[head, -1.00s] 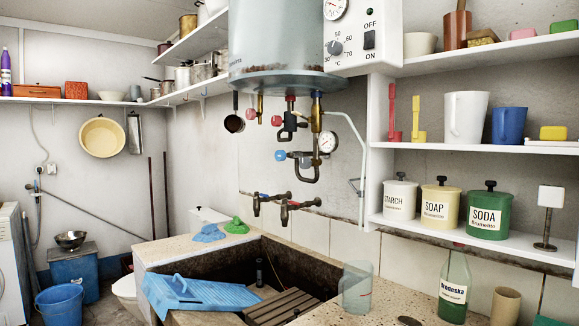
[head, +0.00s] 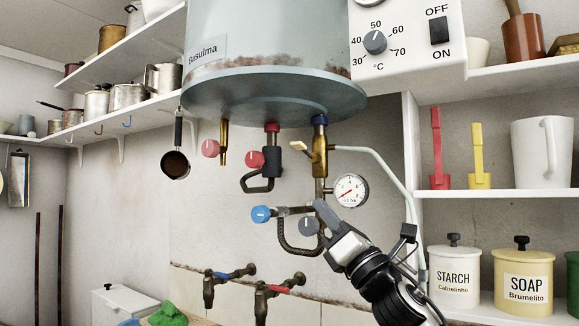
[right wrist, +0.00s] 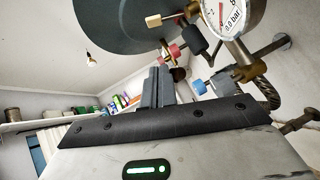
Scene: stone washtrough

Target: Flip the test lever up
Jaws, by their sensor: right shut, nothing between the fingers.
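A small cream-tipped lever (head: 303,150) sticks out to the left from the brass valve (head: 320,165) under the boiler, its outer end slightly raised in the head view. I take it for the test lever. In the right wrist view the lever (right wrist: 154,20) shows above and left of the fingertips, apart from them. My right gripper (head: 325,212) is shut and empty, below the lever and in front of the lower pipework. Its closed fingers (right wrist: 157,85) also show in the right wrist view. My left gripper is not in view.
A pressure gauge (head: 350,190) sits right of the valve, close to my gripper. A blue knob (head: 261,214), red-handled taps (head: 255,159) and a braided hose (head: 300,248) lie to the left. The boiler (head: 275,85) hangs above. Shelves (head: 500,193) stand right.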

